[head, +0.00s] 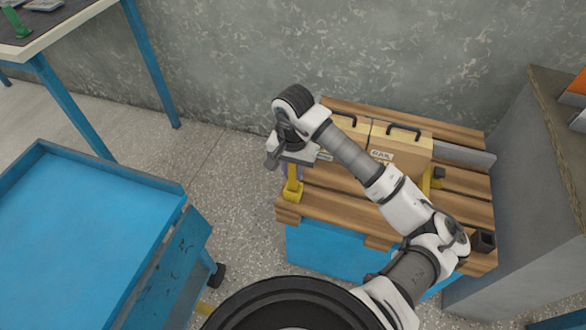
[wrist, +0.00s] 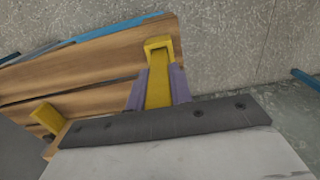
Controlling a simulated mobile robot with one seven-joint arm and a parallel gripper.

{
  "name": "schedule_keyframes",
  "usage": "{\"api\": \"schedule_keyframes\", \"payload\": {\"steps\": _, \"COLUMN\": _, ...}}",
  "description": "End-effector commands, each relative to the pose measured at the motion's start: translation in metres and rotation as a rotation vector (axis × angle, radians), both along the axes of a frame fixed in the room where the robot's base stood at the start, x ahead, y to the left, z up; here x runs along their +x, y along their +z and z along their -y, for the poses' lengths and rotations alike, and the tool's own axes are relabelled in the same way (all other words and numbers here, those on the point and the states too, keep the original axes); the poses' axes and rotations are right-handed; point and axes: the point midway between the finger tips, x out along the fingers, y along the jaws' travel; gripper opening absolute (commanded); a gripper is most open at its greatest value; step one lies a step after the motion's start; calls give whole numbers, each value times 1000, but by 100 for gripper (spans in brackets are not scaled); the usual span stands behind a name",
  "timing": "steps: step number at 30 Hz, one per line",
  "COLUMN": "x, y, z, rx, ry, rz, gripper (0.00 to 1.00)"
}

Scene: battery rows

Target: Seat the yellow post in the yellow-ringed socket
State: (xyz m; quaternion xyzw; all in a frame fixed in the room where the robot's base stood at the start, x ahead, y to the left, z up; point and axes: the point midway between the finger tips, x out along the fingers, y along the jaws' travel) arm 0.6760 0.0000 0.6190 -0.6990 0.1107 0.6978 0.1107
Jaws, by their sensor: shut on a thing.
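My gripper (head: 297,171) points down at the left end of the slatted wooden top, its purple fingers shut on the yellow post. The post shows below the fingers in the head view (head: 291,188) and between them in the wrist view (wrist: 158,88). A wider yellow end (wrist: 158,46) shows at the post's far end, over or against the slats; I cannot tell whether it touches them. Another yellow piece (head: 428,182) stands right of the boxes, partly behind my arm. I cannot tell which yellow part is the socket's ring.
Two tan boxes with black handles (head: 404,148) stand on the slatted wooden top (head: 325,201), behind my arm. A small black block (head: 482,241) sits at its right front. A blue cart (head: 82,235) stands left, with open floor between. A grey wall is behind.

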Motion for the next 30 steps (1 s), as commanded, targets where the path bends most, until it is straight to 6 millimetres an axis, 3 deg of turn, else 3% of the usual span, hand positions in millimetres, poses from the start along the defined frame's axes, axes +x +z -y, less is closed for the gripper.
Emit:
{"api": "schedule_keyframes", "payload": {"steps": 2, "x": 0, "y": -3, "z": 0, "rx": 0, "ry": 1, "rz": 0, "gripper": 0}}
{"api": "schedule_keyframes", "payload": {"steps": 3, "x": 0, "y": -2, "z": 0, "rx": 0, "ry": 1, "rz": -1, "gripper": 27}}
{"api": "schedule_keyframes", "payload": {"steps": 7, "x": 0, "y": -2, "z": 0, "rx": 0, "ry": 1, "rz": 0, "gripper": 43}}
{"api": "schedule_keyframes", "payload": {"steps": 20, "x": 0, "y": 6, "z": 0, "rx": -2, "ry": 1, "rz": 2, "gripper": 43}}
{"api": "schedule_keyframes", "payload": {"steps": 30, "x": 1, "y": 74, "z": 0, "rx": -4, "ry": 1, "rz": 4, "gripper": 43}}
